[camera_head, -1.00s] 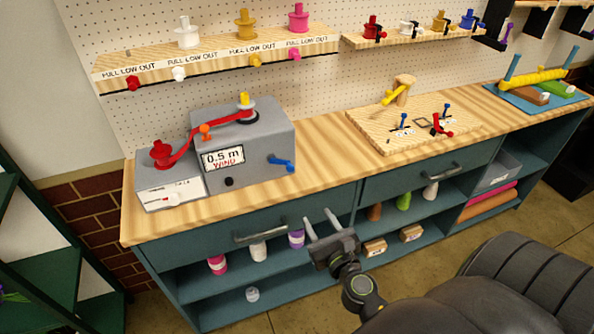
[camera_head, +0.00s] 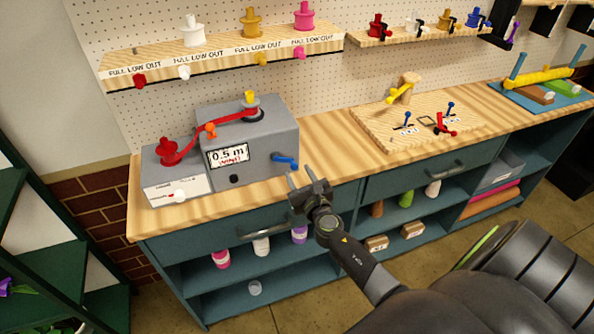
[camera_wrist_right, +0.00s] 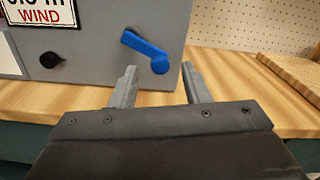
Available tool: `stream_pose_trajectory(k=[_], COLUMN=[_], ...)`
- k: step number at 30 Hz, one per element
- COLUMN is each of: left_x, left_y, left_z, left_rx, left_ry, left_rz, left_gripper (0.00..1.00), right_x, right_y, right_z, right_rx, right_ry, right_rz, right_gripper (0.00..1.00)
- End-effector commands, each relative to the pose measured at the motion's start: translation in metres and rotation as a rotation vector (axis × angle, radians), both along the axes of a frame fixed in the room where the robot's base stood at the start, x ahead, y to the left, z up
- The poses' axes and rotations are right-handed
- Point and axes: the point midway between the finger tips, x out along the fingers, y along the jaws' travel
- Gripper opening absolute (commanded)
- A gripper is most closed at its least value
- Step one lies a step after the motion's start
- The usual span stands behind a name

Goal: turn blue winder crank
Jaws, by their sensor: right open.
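The blue winder crank (camera_head: 286,160) sticks out of the front face of the grey winder box (camera_head: 262,140), low on its right side. In the right wrist view the crank (camera_wrist_right: 147,50) slants down to the right and ends in a round blue knob. My right gripper (camera_head: 302,181) is open and empty, in front of and just below the crank. In the right wrist view its two fingers (camera_wrist_right: 158,82) stand apart, with the knob beyond and between their tips, not touching. My left gripper is not in view.
A black knob (camera_head: 234,179) and a "0.5 m WIND" display (camera_head: 228,155) are left of the crank. Red ribbon runs from a red spool (camera_head: 170,152) across the winder. A wooden board (camera_head: 420,125) with small levers stands right. The bench top between is clear.

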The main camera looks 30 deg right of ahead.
Motion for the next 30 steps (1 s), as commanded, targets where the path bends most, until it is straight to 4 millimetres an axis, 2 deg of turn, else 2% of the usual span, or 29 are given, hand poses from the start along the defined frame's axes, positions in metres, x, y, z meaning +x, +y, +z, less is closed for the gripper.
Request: stream_pose_trajectory(k=[6, 16, 26, 30], left_x=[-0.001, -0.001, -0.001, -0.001], left_y=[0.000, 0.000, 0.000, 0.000], left_z=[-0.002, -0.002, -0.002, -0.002], left_rx=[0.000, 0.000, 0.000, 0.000], left_ry=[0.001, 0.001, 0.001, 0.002], left_rz=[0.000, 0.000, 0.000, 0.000], left_gripper=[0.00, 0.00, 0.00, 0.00], right_x=[0.019, 0.022, 0.022, 0.022], right_y=[-0.005, -0.005, -0.005, -0.005], right_z=[0.000, 0.000, 0.000, -0.001], right_rx=[0.000, 0.000, 0.001, 0.003], right_ry=[0.000, 0.001, 0.001, 0.000], right_rz=[0.000, 0.000, 0.000, 0.000], right_gripper=[0.43, 0.43, 0.01, 0.00])
